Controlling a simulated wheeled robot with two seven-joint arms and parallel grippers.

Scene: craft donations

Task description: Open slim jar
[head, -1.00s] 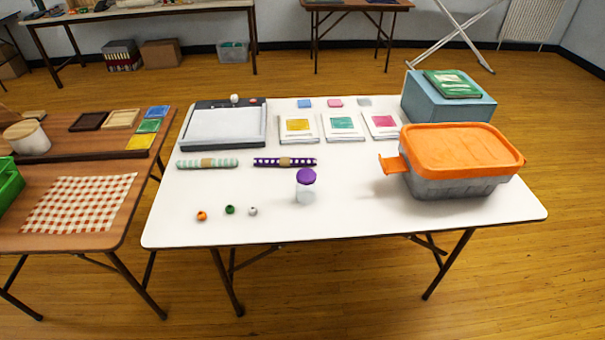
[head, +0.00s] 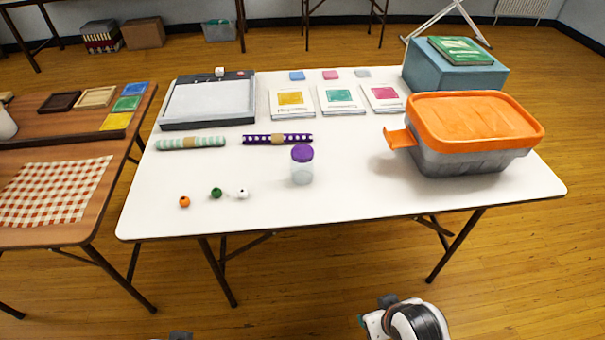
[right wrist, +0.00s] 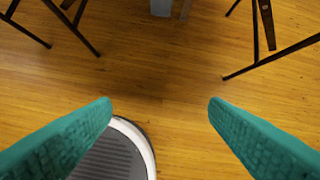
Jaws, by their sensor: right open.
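The slim jar (head: 302,172) stands upright near the middle of the white table. Its body is clear and its purple lid (head: 302,153) is on top. My right gripper (right wrist: 160,108) is open and empty in the right wrist view, with its teal fingers wide apart above the wooden floor. In the head view part of my right arm shows at the bottom edge, in front of the table and well short of the jar. A small dark part at the bottom edge may belong to my left arm; my left gripper does not show.
Orange, green and white beads (head: 216,193) lie left of the jar. Two patterned rolls (head: 277,139) lie behind it. A grey bin with an orange lid (head: 473,120) stands at the right. The white table (head: 330,205) is clear in front of the jar.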

